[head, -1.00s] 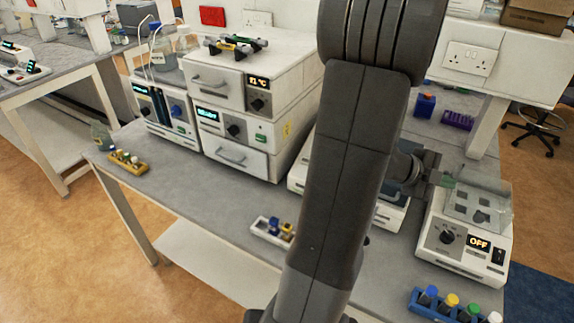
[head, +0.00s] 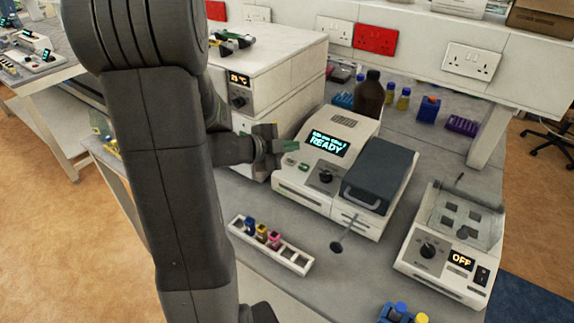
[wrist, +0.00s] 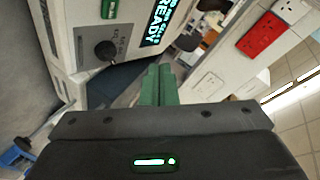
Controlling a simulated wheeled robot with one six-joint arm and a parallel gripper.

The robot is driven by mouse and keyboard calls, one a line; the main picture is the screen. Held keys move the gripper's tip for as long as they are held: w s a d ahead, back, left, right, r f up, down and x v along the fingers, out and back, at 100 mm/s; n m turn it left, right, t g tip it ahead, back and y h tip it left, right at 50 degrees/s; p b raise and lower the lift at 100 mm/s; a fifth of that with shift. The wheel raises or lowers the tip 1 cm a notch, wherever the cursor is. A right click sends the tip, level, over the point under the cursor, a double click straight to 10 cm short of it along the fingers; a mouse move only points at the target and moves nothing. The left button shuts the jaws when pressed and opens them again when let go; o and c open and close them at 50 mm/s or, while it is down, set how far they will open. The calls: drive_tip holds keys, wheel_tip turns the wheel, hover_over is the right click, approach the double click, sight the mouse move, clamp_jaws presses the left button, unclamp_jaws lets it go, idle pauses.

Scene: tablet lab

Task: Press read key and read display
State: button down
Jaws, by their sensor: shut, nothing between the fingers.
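The white reader (head: 308,190) stands mid-bench with a dark lid (head: 382,172) on its right side. Its display (head: 327,144) is lit and reads READY, under a smaller line I cannot read surely. A small green key (head: 304,167) is on its front panel, left of a dark knob (head: 326,176). My gripper (head: 291,146) is shut and empty, with green fingertips near the display's left edge in the head view. In the wrist view the fingertips (wrist: 158,84) point past the knob (wrist: 105,50). The display (wrist: 158,22) and green key (wrist: 109,9) are cut by the top edge.
A white rack (head: 270,246) with several coloured-cap vials lies in front of the reader. A device (head: 441,254) showing OFF stands at right. A brown bottle (head: 370,97) stands behind the reader. Stacked white units (head: 285,75) are at left, partly behind my arm.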

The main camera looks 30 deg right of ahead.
sight(304, 167)
idle(0.4)
drive_tip(key=d+f+b, duration=0.1)
drive_tip(key=f+b, duration=0.1)
drive_tip(key=w+d+f+b, duration=0.1)
drive_tip(key=f+b, duration=0.1)
drive_tip(key=f, duration=0.1)
drive_tip(key=f+b, duration=0.2)
drive_tip(key=shift+w+d+f, duration=0.15)
drive_tip(key=shift+d, duration=0.25)
drive_tip(key=shift+w+d+f+b, duration=0.15)
drive_tip(key=shift+d+f+b, duration=0.1)
drive_tip(key=shift+f+b, duration=0.15)
drive_tip(key=shift+f, duration=0.1)
idle(1.4)
drive_tip(key=shift+w+d+f, duration=0.1)
drive_tip(key=shift+d+f, duration=0.05)
drive_tip(key=shift+f, duration=0.1)
drive_tip(key=shift+d+f+b, duration=0.1)
drive_tip(key=shift+f+b, duration=0.25)
drive_tip(key=shift+b, duration=0.05)
idle(0.5)
idle(0.4)
drive_tip(key=shift+a+r+p, duration=0.25)
drive_tip(key=shift+r+p, duration=0.5)
